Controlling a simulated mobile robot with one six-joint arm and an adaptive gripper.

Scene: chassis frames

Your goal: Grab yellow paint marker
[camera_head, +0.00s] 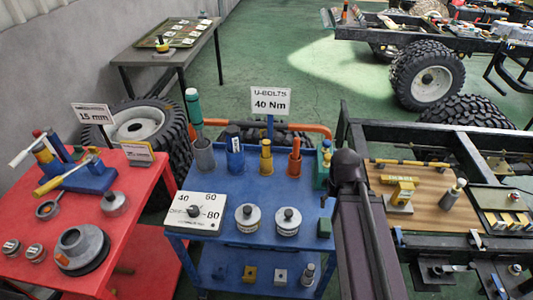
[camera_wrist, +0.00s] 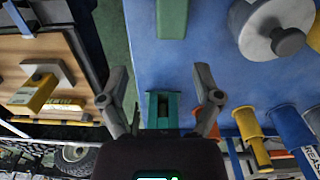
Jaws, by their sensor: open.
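A yellow cylinder (camera_head: 265,157) stands upright at the back of the blue cart, between a blue and an orange one. It also shows in the wrist view (camera_wrist: 247,124), right of my gripper. I cannot tell whether it is the yellow paint marker or a holder. My gripper (camera_wrist: 160,85) is open in the wrist view, its fingers spread on either side of a green, hollow-looking block (camera_wrist: 160,104). I cannot tell whether they touch it. In the head view my dark arm reaches the cart's right side, and the fingertips are hard to make out.
The blue cart (camera_head: 225,182) also holds a grey cup (camera_head: 203,154) with a tall teal marker (camera_head: 193,106), a dial plate (camera_head: 195,212) and two round weights. A red cart (camera_head: 135,205) stands left. A wooden board (camera_head: 425,218) on a frame lies right.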

